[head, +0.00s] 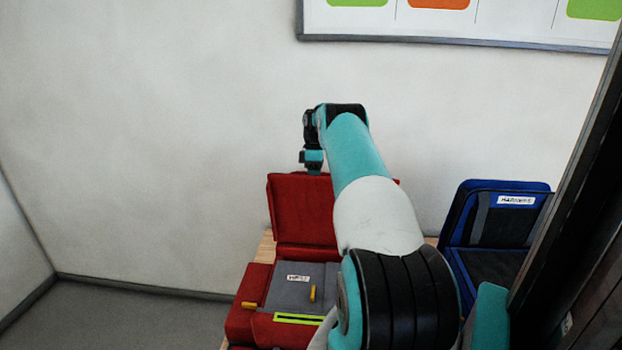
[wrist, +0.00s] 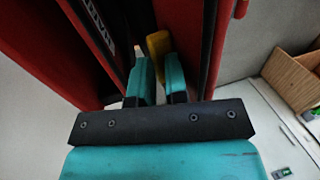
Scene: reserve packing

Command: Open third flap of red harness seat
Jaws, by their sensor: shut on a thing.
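The red case (head: 246,319) stands open on a wooden surface, with a tall red panel (head: 302,222) upright at its back. A grey panel (head: 322,272) with a white label lies inside, with yellow tabs (head: 313,293) and a lime-edged slot (head: 298,319) near it. My gripper (head: 312,160) is at the top edge of the upright red panel. In the wrist view my gripper (wrist: 159,66) has its teal fingers close together around a yellow tab (wrist: 157,43), between red and dark panels. My arm hides the case's right part.
A blue case (head: 455,221) with a raised, labelled lid stands to the right. A dark frame (head: 575,190) runs down the right side. A board (head: 455,20) hangs on the wall above. Open grey floor (head: 130,317) lies to the left.

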